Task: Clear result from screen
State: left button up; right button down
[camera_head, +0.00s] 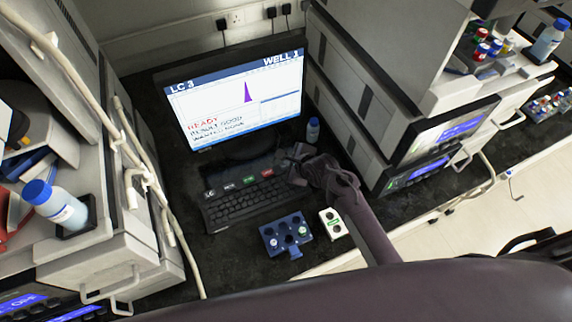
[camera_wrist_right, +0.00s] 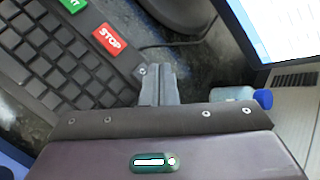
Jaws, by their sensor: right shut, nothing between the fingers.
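The monitor (camera_head: 240,100) stands at the back and reads "LC 3", "WELL 1", "READY" and "RESULT GOOD", with a purple peak on its plot. Below it lies a black keyboard (camera_head: 245,205) with a row of coloured buttons along its back edge. The red STOP button (camera_head: 267,173) is at the right end of that row; it also shows in the right wrist view (camera_wrist_right: 109,38). My right gripper (camera_head: 297,152) is shut and empty, just right of the STOP button. Its closed fingers (camera_wrist_right: 158,72) show beside the keyboard's edge. My left gripper is not in view.
A blue vial block (camera_head: 270,240) and a small white-green holder (camera_head: 333,223) sit in front of the keyboard. A blue-capped bottle (camera_head: 313,130) stands right of the monitor. Instrument stacks (camera_head: 385,85) rise on both sides; a white tube hangs at left.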

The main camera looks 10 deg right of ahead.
jog(key=shift+f, duration=0.1)
jog(key=shift+f, duration=0.3)
jog(key=shift+f, duration=0.45)
dwell(0.7)
jog(key=shift+r, duration=0.1)
jog(key=shift+r+p, duration=0.75)
jog(key=shift+p, duration=0.15)
notch_tip(320, 180, up, 5)
jog(key=p, duration=0.5)
dwell(0.4)
